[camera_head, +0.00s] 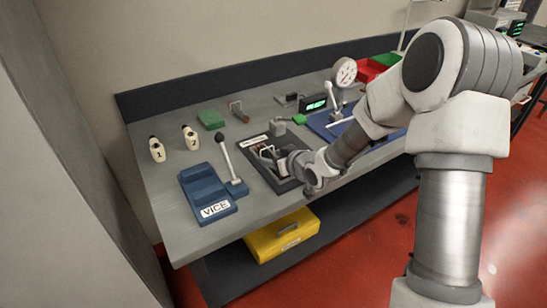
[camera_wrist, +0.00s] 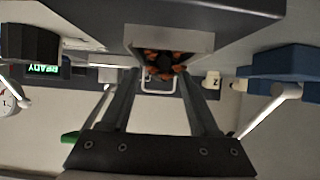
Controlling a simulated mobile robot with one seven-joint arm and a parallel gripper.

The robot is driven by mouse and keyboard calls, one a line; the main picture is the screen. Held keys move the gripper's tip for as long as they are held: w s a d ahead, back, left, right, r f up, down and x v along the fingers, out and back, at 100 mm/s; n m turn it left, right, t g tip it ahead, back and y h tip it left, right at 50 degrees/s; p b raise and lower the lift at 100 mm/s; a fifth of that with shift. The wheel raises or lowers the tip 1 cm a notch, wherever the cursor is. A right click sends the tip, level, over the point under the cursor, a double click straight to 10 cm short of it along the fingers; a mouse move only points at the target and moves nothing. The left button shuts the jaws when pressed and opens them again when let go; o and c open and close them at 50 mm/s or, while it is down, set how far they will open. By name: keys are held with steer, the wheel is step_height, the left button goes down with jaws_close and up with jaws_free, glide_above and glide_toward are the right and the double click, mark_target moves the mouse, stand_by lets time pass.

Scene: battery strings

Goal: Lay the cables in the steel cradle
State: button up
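In the head view, a dark mat (camera_head: 251,169) labelled at its edge carries a small steel holder with reddish-brown cables, mostly hidden behind my gripper (camera_head: 270,153). In the wrist view, which is upside down, a grey steel box-like cradle (camera_wrist: 203,40) holds a bundle of orange-brown cables (camera_wrist: 152,57) with a dark round piece in the middle. My gripper's two fingers (camera_wrist: 162,76) stand well apart, with their tips at the cradle and the cables between them. I cannot tell whether the fingers touch the cables. A white wire loop (camera_wrist: 158,91) shows between the fingers.
The blue vice (camera_head: 206,189) and an upright lever (camera_head: 229,159) stand left of the mat. Two cream pieces numbered 1 (camera_head: 157,150) and 2 (camera_head: 191,138) stand behind. A grey block (camera_head: 279,128), a green-lit display (camera_head: 314,103) and a dial gauge (camera_head: 344,72) are at the back.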

steer(key=shift+r, duration=0.1)
steer(key=shift+r+p, duration=0.2)
steer(key=shift+p, duration=0.1)
steer(key=p+v, duration=0.1)
steer(key=v, duration=1.1)
steer(key=shift+p, duration=0.3)
steer(key=shift+d+f, duration=0.1)
steer(key=shift+f, duration=0.05)
